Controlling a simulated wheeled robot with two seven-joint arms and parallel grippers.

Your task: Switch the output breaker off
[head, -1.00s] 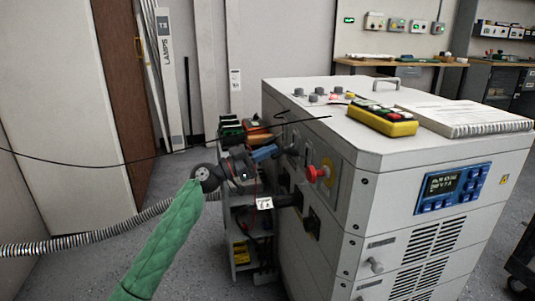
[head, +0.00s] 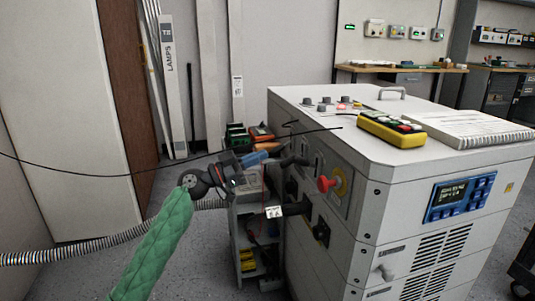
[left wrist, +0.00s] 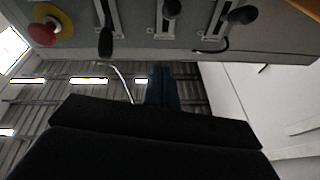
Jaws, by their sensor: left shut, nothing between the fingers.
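The grey cabinet (head: 385,160) carries several black-handled levers in slots on its left face. In the left wrist view I see three of these levers, a left one (left wrist: 105,42), a middle one (left wrist: 170,12) and a right one (left wrist: 242,15). I cannot read which one is the output breaker. In the head view one dark handle (head: 295,160) sticks out from this face. My left gripper (head: 266,154) has blue fingers, shut and empty, pointing at the levers. A small gap seems to lie between fingertips and handle. My right gripper is not in view.
A red emergency knob (head: 325,184) on a yellow plate sits right of the levers. A small shelf cart (head: 245,235) stands below my gripper. A thin black cable crosses the view.

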